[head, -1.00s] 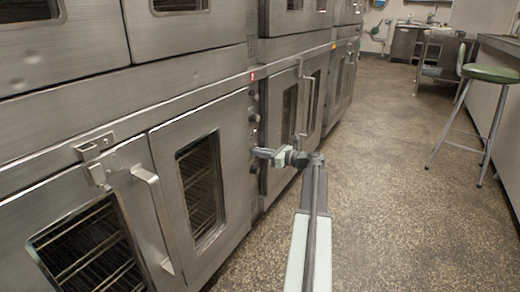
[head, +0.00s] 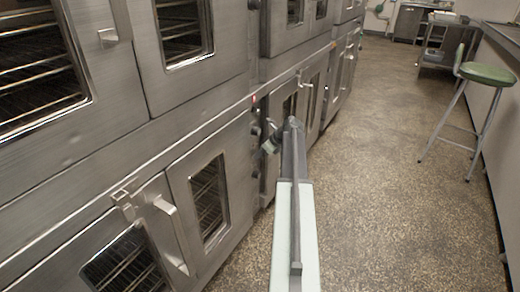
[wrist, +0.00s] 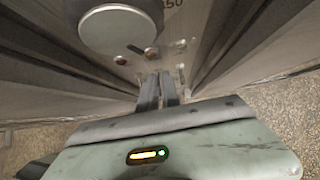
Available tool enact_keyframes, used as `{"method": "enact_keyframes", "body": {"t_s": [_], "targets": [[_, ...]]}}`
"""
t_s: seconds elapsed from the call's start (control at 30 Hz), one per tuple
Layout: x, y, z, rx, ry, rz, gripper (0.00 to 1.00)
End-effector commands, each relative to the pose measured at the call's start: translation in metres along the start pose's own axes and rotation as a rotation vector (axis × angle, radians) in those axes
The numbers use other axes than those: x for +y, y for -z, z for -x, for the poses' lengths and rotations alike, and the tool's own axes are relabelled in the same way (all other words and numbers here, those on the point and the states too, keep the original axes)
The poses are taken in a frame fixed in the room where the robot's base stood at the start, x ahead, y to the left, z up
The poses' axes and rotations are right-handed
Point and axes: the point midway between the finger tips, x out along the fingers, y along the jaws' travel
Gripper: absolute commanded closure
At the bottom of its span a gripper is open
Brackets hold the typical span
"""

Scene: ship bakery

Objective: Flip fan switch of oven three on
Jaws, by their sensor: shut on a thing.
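The oven control strip (head: 258,148) is a narrow upright metal panel with knobs, right of the lower oven doors in the head view. In the wrist view it shows a large round grey knob (wrist: 120,28), a small dark lever (wrist: 137,50) and small reddish lamps (wrist: 151,54). A small pale fitting (wrist: 181,68) sits right of my fingertips. My gripper (head: 266,148) is at this strip in the head view. In the wrist view my gripper (wrist: 158,80) has its fingers close together against the panel, shut on a small part there. The fingers hide what they hold, and no oven number is readable.
Lower oven doors with a handle (head: 170,220) stand left of my arm. More ovens (head: 340,75) continue beyond it. The speckled floor (head: 380,180) is clear to the right, with a green stool (head: 488,75) by a counter.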

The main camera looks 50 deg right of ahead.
Motion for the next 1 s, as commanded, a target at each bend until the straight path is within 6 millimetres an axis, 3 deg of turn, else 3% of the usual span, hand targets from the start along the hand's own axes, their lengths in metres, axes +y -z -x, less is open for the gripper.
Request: {"method": "enact_keyframes", "body": {"t_s": [0.77,0.8,0.83,1.0], "targets": [[0.0005,-0.0039,0.0006,0.097,-0.002,0.001,1.00],[0.0005,-0.0040,0.0006,0.097,-0.002,0.001,0.82],[0.0004,-0.0040,0.0007,0.097,-0.002,0.001,0.73],[0.0002,-0.0039,0.0009,0.096,-0.001,0.000,0.71]]}}
